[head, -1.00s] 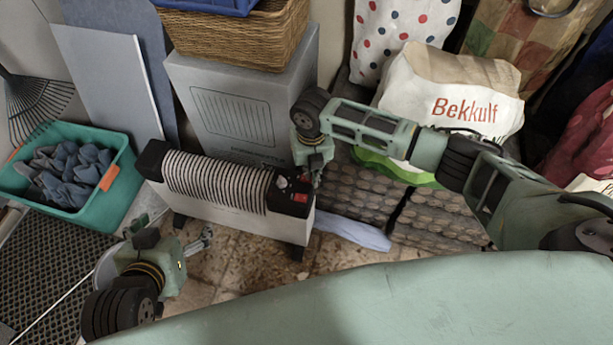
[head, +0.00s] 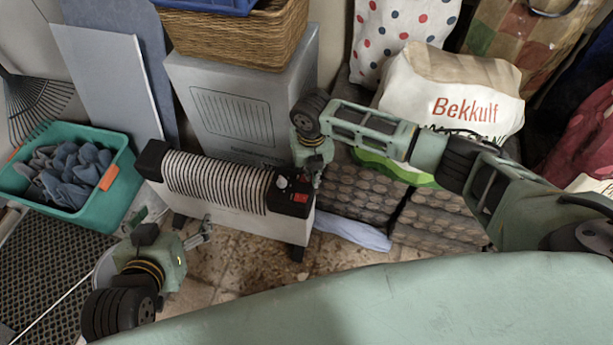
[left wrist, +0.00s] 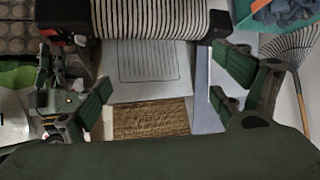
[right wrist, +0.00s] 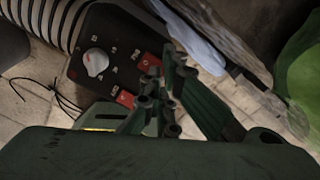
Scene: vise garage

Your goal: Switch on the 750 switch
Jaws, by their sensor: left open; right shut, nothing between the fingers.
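A white heater (head: 225,203) with a ribbed top stands on the tiled floor. Its black control panel (head: 290,193) is at the right end. In the right wrist view the panel (right wrist: 84,73) carries a pale round knob (right wrist: 95,62) and two red switches, one nearer the outer edge (right wrist: 150,62) and one lower (right wrist: 123,97). The small labels are hard to read. My right gripper (head: 317,182) is shut and empty, its tips (right wrist: 160,98) close beside the switches; contact cannot be told. My left gripper (head: 207,230) is open and empty in front of the heater.
A grey box (head: 230,110) with a wicker basket (head: 240,35) on top stands behind the heater. A teal crate (head: 105,205) of rags is at the left. A Bekkulf bag (head: 450,95) stands at the right. Bare tiles lie in front of the heater.

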